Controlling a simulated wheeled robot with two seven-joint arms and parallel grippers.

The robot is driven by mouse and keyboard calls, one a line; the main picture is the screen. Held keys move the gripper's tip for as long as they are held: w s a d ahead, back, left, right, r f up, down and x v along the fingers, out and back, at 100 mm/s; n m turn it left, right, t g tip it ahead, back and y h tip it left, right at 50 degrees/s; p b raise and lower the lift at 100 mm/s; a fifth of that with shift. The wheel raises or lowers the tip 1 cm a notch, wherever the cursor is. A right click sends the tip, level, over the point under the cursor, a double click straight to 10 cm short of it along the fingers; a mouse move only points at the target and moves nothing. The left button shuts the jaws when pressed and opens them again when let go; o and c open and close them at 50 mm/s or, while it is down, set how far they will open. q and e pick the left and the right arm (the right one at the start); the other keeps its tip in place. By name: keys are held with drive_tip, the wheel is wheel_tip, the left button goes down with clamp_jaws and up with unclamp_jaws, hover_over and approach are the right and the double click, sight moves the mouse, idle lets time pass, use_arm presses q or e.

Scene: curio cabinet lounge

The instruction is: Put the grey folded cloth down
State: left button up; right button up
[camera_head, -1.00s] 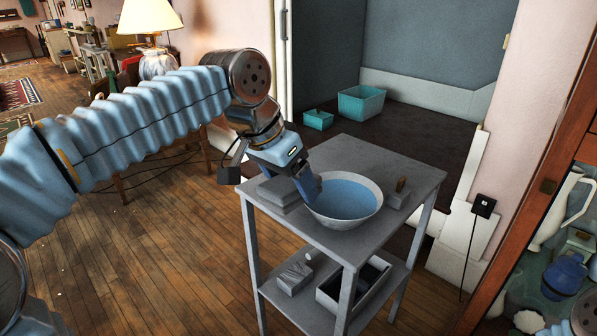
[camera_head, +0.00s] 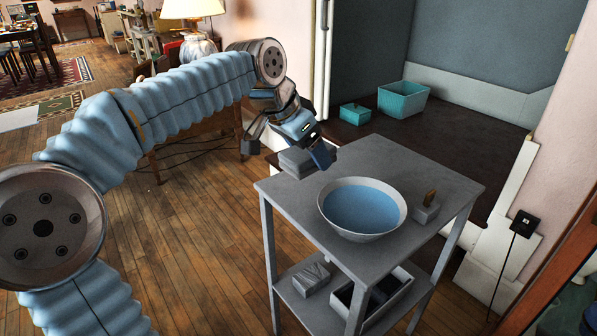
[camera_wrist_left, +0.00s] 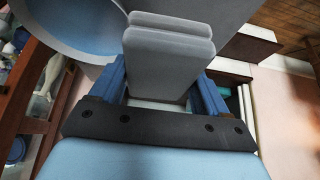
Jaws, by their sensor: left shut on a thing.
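The grey folded cloth (camera_head: 296,161) is a thick folded block at the far left edge of the grey table (camera_head: 440,170), beside the bowl. In the wrist view the cloth (camera_wrist_left: 165,50) lies between the blue fingers of my left gripper (camera_wrist_left: 163,88). My left gripper (camera_head: 318,153) is shut on it. I cannot tell whether the cloth's underside touches the table top. My right gripper is not in view.
A white bowl (camera_head: 330,217) of blue liquid stands on the table and also shows in the wrist view (camera_wrist_left: 115,56). The front top is clear.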

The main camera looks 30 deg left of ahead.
use_arm(q)
hover_over(305, 181)
drive_tip(key=s, duration=0.2)
drive_tip(key=f, duration=0.6)
drive_tip(key=shift+a+f, duration=0.2)
drive_tip(key=shift+a, duration=0.1)
wheel_tip(305, 181, down, 3)
drive_tip(key=shift+a+r, duration=0.1)
drive_tip(key=o, duration=1.4)
drive_tip(key=shift+f+b, duration=0.25)
drive_tip(key=shift+b, duration=0.1)
drive_tip(key=v, duration=0.9)
drive_tip(key=w+p+v, duration=0.1)
drive_tip(key=v, duration=0.3)
drive_tip(key=shift+s+a+r, duration=0.15)
drive_tip(key=shift+s+r, duration=0.05)
drive_tip(key=shift+r, duration=0.4)
